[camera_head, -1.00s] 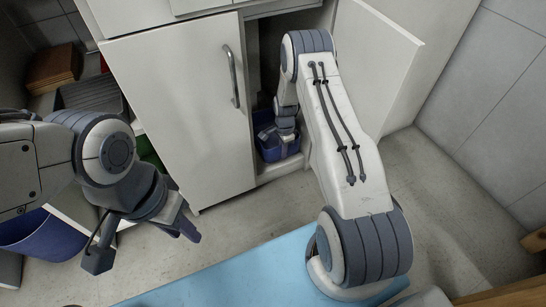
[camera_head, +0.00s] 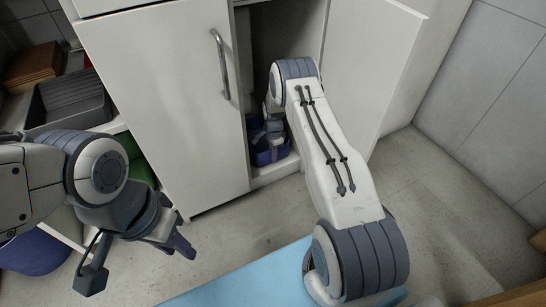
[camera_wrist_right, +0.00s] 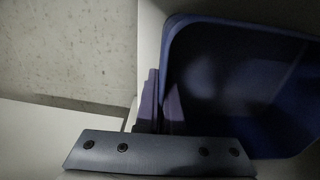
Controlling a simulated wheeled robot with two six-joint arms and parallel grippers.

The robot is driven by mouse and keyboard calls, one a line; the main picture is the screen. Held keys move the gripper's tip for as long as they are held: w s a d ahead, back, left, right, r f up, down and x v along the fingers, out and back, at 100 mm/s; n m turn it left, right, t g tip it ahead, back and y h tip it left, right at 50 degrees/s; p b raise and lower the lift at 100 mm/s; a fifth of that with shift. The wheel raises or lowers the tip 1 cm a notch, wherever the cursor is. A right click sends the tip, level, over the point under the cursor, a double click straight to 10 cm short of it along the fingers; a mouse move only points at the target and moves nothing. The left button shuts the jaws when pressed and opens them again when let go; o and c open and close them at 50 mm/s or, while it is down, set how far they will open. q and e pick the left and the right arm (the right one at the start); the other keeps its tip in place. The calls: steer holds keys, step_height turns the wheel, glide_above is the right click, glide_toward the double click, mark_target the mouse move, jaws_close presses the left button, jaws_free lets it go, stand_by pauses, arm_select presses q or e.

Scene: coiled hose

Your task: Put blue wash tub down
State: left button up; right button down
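The blue wash tub (camera_head: 268,157) sits low inside the open cabinet, partly hidden by my right arm and the cabinet door. In the right wrist view the tub (camera_wrist_right: 240,95) fills the right side, and its inside looks empty. My right gripper (camera_wrist_right: 161,102) has one finger on each side of the tub's near wall, closed on its rim. I cannot tell whether the tub's bottom rests on the cabinet floor. My left gripper (camera_head: 186,236) is empty over the floor in front of the cabinet, its fingertips apart.
The left cabinet door (camera_head: 165,110) is shut and the right door (camera_head: 375,75) stands open. A shelf at left holds a grey tray (camera_head: 70,105) and brown items (camera_head: 38,65).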

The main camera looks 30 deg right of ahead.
steer(key=shift+f, duration=0.2)
steer(key=c, duration=1)
jaws_free()
steer(key=shift+c, duration=0.2)
steer(key=shift+r, duration=0.15)
step_height(320, 180, up, 12)
steer(key=p, duration=0.7)
steer(key=shift+r+p, duration=0.1)
steer(key=shift+p, duration=0.2)
